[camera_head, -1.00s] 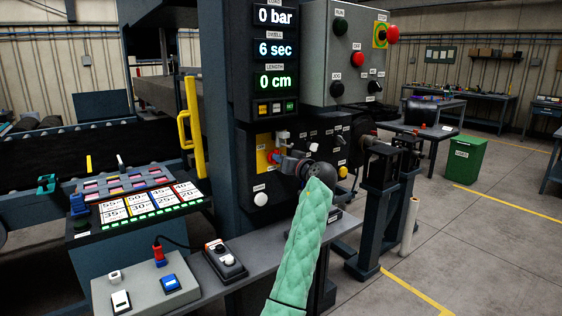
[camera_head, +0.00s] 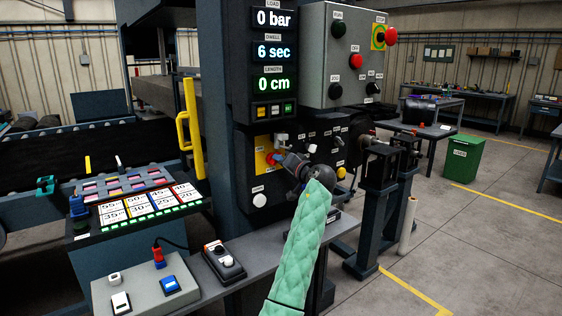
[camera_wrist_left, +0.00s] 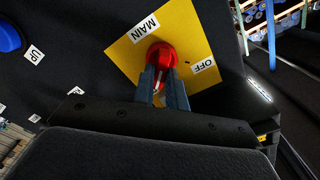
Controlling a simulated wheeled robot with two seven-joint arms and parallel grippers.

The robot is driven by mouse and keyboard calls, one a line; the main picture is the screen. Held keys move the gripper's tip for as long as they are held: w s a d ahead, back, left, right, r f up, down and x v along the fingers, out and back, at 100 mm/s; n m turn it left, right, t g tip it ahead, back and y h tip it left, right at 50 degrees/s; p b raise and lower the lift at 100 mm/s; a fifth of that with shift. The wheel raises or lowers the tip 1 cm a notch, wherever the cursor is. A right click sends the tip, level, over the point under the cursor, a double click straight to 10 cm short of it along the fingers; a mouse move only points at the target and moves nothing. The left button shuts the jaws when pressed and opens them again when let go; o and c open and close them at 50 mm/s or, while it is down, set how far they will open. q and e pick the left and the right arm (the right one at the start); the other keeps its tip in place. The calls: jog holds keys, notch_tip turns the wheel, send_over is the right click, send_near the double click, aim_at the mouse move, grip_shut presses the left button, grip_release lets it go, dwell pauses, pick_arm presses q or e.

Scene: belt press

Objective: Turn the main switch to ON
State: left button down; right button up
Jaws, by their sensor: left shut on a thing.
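The main switch is a red rotary knob (camera_wrist_left: 162,55) on a yellow plate (camera_wrist_left: 138,36) with the labels MAIN and OFF. In the wrist view the plate looks tilted. My left gripper (camera_wrist_left: 164,88) is shut on the red knob, its two fingers on either side of it. In the head view the yellow plate (camera_head: 262,160) is on the dark press panel below the displays, and my left gripper (camera_head: 279,159) covers part of the knob. The knob's exact pointing is partly hidden by the fingers. My right gripper is not in view.
A white button (camera_head: 259,200) sits below the plate. A grey control box (camera_head: 345,45) with several buttons hangs above right. A shelf with a switch box (camera_head: 145,290) and a pendant (camera_head: 224,262) is in front. A blue button (camera_wrist_left: 9,37) marked UP is near.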

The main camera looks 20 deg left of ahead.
pick_arm(q)
jog(key=shift+r, duration=0.1)
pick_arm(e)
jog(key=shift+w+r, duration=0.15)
